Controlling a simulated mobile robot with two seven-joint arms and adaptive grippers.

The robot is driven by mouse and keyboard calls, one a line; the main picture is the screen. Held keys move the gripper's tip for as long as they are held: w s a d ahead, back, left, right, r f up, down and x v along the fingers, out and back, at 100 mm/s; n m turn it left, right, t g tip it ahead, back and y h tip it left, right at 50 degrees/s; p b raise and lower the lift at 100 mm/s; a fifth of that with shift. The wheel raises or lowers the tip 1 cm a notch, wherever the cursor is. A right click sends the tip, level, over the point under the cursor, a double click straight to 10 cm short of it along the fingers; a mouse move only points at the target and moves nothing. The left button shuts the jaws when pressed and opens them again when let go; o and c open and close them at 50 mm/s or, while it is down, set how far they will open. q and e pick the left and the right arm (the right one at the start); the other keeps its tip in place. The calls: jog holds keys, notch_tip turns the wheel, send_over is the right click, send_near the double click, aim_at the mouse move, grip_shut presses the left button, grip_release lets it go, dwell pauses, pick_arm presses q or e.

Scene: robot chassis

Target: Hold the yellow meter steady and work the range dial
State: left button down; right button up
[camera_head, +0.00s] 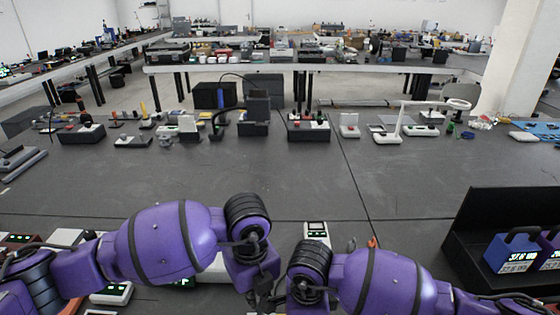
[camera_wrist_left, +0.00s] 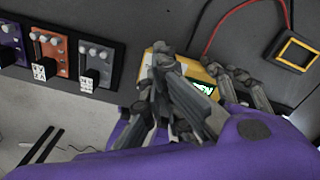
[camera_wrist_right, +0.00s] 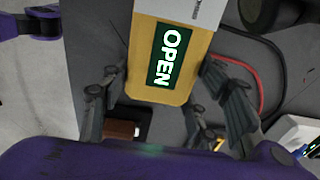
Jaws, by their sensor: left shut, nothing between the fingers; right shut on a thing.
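The yellow meter (camera_wrist_right: 183,95) shows close up in the right wrist view, with a dark green display reading OPEN and a pale grey section above it. My right gripper (camera_wrist_right: 165,112) has a finger on each side of the meter and is shut on it. In the left wrist view the meter (camera_wrist_left: 207,71) is partly covered by my left gripper (camera_wrist_left: 190,112), whose fingers are shut and empty in front of it. I cannot tell whether they touch it. The range dial is not visible. In the head view my left gripper (camera_head: 262,290) is low in the middle; the meter is hidden there.
A yellow-framed dark square (camera_wrist_left: 296,52) lies beside a red lead (camera_wrist_left: 217,28). An orange unit (camera_wrist_left: 48,50) stands in a row in the left wrist view. The middle of the bench (camera_head: 250,175) is clear.

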jog(key=shift+s+d, duration=0.1)
pick_arm(q)
notch_tip(320, 180, up, 4)
jog(key=shift+f, duration=0.1)
pick_arm(e)
jog(key=o, duration=1.4)
jog(key=shift+o, duration=0.2)
jog(key=shift+r, duration=0.1)
